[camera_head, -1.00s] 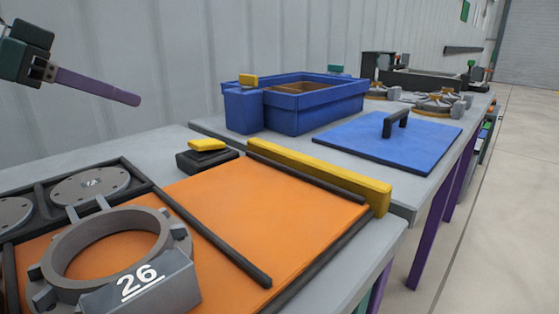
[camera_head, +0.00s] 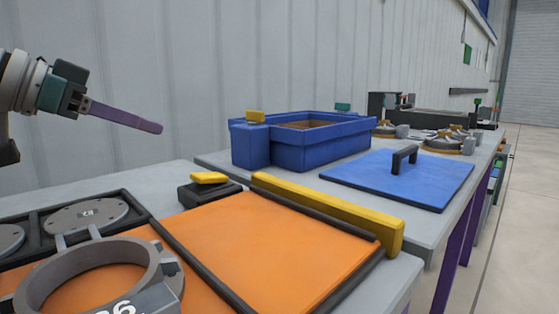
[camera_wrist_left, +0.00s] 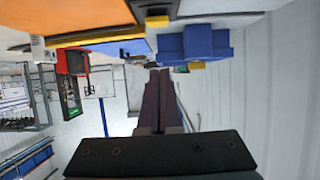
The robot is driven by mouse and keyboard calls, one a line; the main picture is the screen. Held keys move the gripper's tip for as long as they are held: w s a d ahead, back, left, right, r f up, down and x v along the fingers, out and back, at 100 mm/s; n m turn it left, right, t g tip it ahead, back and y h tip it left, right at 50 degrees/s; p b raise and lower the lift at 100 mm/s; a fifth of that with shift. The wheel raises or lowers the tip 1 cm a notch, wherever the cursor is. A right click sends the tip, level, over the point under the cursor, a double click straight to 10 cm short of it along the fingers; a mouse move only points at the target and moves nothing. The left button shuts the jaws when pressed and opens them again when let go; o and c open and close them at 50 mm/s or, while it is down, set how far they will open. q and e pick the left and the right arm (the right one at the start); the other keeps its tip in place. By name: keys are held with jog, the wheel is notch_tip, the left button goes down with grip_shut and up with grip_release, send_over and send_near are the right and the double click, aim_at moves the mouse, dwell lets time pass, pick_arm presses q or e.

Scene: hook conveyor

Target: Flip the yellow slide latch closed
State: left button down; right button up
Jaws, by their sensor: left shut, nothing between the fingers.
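A small yellow latch piece (camera_head: 209,178) lies on a black block (camera_head: 203,193) beside the orange panel. A second small yellow piece (camera_head: 255,116) sits on top of the blue box at the front left of the blue bin; I cannot tell for sure which is the slide latch. My left gripper (camera_head: 160,128) has long purple fingers, shut and empty, held in the air left of the blue bin and above the black block. In the left wrist view, the block's yellow piece (camera_wrist_left: 157,21) and the bin's yellow piece (camera_wrist_left: 196,66) appear beyond the fingers. My right gripper is not visible.
A long yellow bar (camera_head: 330,213) runs along the orange panel's (camera_head: 265,245) far edge. A grey ring fixture (camera_head: 100,280) stands at front left. A blue bin (camera_head: 320,150) and blue plate with black handle (camera_head: 400,180) lie behind. The wall is close on the left.

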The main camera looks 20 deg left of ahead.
pick_arm(q)
send_over(195, 179)
notch_tip(195, 179, down, 3)
jog(key=shift+f, duration=0.1)
jog(key=f, duration=0.2)
jog(key=shift+s+a+f+b, duration=0.2)
jog(key=shift+s+f+b, duration=0.1)
jog(key=shift+f, duration=0.1)
jog(key=shift+s+a+f, duration=0.1)
jog(key=shift+s+f, duration=0.05)
jog(key=shift+f, duration=0.5)
jog(key=b, duration=0.2)
jog(key=f+b, duration=0.1)
jog(key=b, duration=0.1)
jog(key=f+t+b, duration=0.1)
jog(key=b, duration=0.1)
jog(key=shift+s+f+h, duration=0.15)
jog(key=shift+s+h, duration=0.1)
jog(key=shift+h, duration=0.05)
jog(key=shift+a+r+p, duration=0.1)
jog(key=shift+r+p, duration=0.35)
jog(key=shift+r, duration=0.2)
jog(key=shift+r+p, duration=0.6)
jog(key=shift+r, duration=0.15)
